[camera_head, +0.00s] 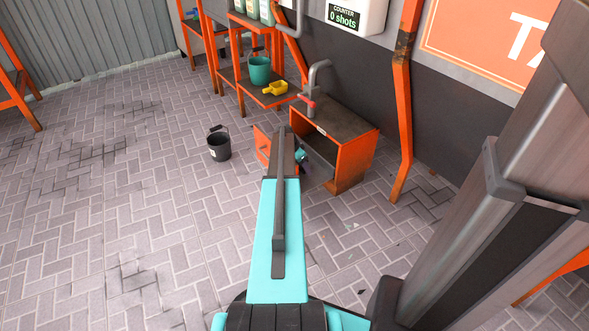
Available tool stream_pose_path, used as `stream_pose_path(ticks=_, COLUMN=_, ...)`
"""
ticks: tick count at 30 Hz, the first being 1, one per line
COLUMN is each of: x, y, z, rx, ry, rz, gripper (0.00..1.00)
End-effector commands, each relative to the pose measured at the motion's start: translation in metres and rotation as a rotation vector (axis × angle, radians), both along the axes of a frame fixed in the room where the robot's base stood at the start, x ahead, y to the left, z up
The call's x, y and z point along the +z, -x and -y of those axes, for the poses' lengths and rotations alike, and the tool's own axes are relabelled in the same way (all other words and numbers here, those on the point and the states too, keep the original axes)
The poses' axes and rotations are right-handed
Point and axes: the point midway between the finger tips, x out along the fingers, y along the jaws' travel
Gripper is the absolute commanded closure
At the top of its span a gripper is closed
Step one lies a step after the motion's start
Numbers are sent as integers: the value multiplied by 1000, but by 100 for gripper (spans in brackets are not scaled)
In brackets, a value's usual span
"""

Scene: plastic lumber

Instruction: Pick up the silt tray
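I cannot make out the silt tray in the head view. An orange cabinet (348,160) with a dark top and a grey tap stands against the wall, and its front is open. My teal and dark arm reaches forward to the cabinet's front. The end of my arm, with my gripper (301,156), is a small teal and dark shape at the cabinet opening, mostly hidden behind my arm. Its fingers are not clear, so I cannot tell whether it is open or holds anything. The cabinet's inside is dark and largely hidden.
An orange panel (262,146), perhaps the open door, stands left of my arm. A black bucket (219,144) sits on the floor nearby. An orange shelf holds a green bucket (259,70) and a yellow scoop (275,88). An orange post (402,110) stands right.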

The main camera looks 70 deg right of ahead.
Motion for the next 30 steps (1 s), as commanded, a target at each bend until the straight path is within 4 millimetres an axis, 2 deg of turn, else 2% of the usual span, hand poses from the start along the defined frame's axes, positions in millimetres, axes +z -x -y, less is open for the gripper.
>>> stream_pose_path(ticks=18, x=-4, y=2, z=1, rx=0, ry=0, rz=-1, gripper=40)
stream_pose_path(ticks=20, x=-4, y=2, z=1, rx=-1, ry=0, rz=0, gripper=48)
stream_pose_path(ticks=28, x=-3, y=2, z=2, rx=-1, ry=0, rz=0, gripper=94)
stream_pose_path(ticks=30, x=-3, y=2, z=2, rx=-1, ry=1, rz=0, gripper=96)
